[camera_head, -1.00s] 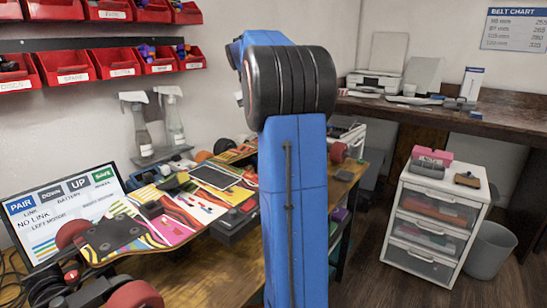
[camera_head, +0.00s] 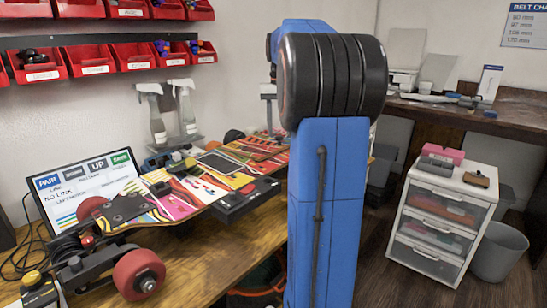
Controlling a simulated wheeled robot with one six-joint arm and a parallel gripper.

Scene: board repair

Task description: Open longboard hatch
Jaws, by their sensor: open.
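The longboard (camera_head: 150,208) lies on the workbench with its colourful graphic face up. Its near end has a truck and red wheels (camera_head: 138,274). A dark rectangular panel (camera_head: 217,162) is set in the middle of the deck and looks flat and closed; I cannot tell for sure that it is the hatch. My blue arm stands upright in front of the board's far end and hides part of it. My gripper is not seen; it is hidden behind the arm or out of frame.
A screen (camera_head: 85,188) reading "NO LINK" stands behind the board. A black box (camera_head: 247,200) sits along the board's near side. Spray bottles (camera_head: 186,112) stand at the wall under red bins (camera_head: 88,60). A white drawer cabinet (camera_head: 437,222) and bin (camera_head: 498,252) are at right.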

